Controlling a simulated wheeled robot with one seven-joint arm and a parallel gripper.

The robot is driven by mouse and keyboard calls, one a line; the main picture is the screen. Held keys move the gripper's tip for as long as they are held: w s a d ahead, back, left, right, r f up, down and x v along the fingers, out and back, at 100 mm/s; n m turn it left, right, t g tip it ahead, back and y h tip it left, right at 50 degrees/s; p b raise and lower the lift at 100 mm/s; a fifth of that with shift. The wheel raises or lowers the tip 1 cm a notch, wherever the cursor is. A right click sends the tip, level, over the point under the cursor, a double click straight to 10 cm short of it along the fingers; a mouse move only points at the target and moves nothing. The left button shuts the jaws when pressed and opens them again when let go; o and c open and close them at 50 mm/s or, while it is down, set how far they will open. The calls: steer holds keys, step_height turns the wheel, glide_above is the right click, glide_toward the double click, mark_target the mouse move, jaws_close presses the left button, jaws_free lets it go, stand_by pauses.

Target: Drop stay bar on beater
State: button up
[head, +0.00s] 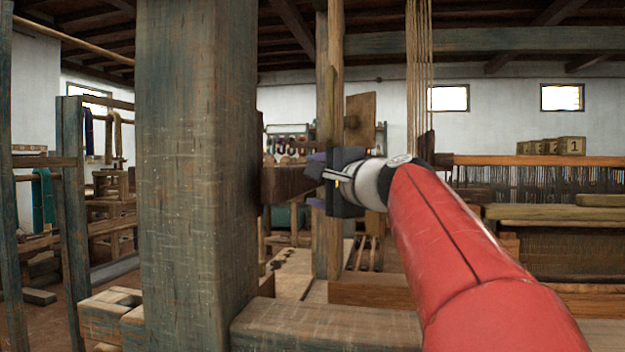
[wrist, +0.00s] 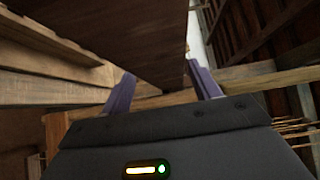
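A dark brown wooden bar (head: 288,185) juts out from beside the thick post in the head view, at the height of my gripper. I take it to be the stay bar. My gripper (head: 314,181) is at its right end, with one purple finger above and one below. In the wrist view the dark bar (wrist: 130,35) runs between the spread fingers of my gripper (wrist: 160,75). The fingers look open, and I cannot tell whether either touches the bar. I cannot clearly make out which part is the beater.
A thick weathered post (head: 195,170) stands close at left, with a wooden beam (head: 325,325) low in front. A thinner upright (head: 328,245) stands behind my gripper. Vertical cords (head: 419,70) hang above my red arm. Loom threads (head: 560,181) and numbered blocks (head: 571,147) are at right.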

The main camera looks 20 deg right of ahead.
steer(key=shift+r, duration=0.1)
steer(key=s+d+b, duration=0.1)
steer(key=s, duration=0.6)
steer(key=shift+s+d, duration=0.15)
steer(key=shift+s, duration=0.25)
steer(key=shift+s, duration=0.1)
